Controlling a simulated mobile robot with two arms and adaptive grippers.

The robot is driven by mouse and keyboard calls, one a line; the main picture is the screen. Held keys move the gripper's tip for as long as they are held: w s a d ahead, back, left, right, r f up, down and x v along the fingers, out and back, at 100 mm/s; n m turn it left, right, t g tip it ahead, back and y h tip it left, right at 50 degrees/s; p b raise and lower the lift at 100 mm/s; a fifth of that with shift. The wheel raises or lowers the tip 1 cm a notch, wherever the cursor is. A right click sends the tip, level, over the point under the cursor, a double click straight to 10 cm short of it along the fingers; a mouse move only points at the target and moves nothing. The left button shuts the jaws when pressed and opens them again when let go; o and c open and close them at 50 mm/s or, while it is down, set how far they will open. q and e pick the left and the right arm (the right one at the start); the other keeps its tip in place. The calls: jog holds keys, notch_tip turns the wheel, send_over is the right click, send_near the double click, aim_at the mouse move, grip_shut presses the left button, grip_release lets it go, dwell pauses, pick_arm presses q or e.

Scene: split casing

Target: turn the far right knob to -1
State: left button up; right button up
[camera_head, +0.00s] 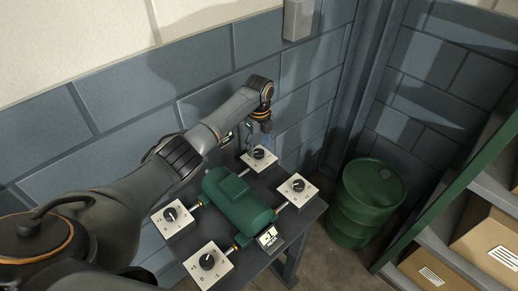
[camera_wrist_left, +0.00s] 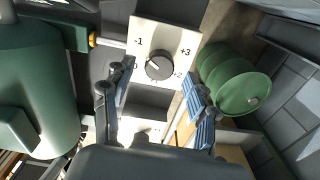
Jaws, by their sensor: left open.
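Square white dial plates with black knobs stand around a green casing (camera_head: 238,200). The two on the far side are the back knob (camera_head: 258,154) and the right knob (camera_head: 298,185). In the head view my left gripper (camera_head: 262,140) is above the back plate, pointing down. In the left wrist view a knob (camera_wrist_left: 159,66) on a plate marked -1, +3 and +2 shows ahead between the open fingers (camera_wrist_left: 158,98), which appear empty and apart from it. I cannot tell surely which far plate this is. The knob's exact setting is too small to read. My right gripper is not in view.
A small sign reading -1 (camera_head: 268,236) stands at the casing's front end. Two nearer dial plates carry the left knob (camera_head: 170,214) and front knob (camera_head: 207,261). A green barrel (camera_head: 360,205) and a shelf with cardboard boxes (camera_head: 485,240) stand right. A block wall is behind.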

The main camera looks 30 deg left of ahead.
aim_at(259, 152)
pick_arm(q)
notch_tip(259, 152, up, 10)
dwell(0.3)
jog(key=shift+d+f, duration=0.1)
jog(key=shift+f, duration=0.05)
dwell(0.3)
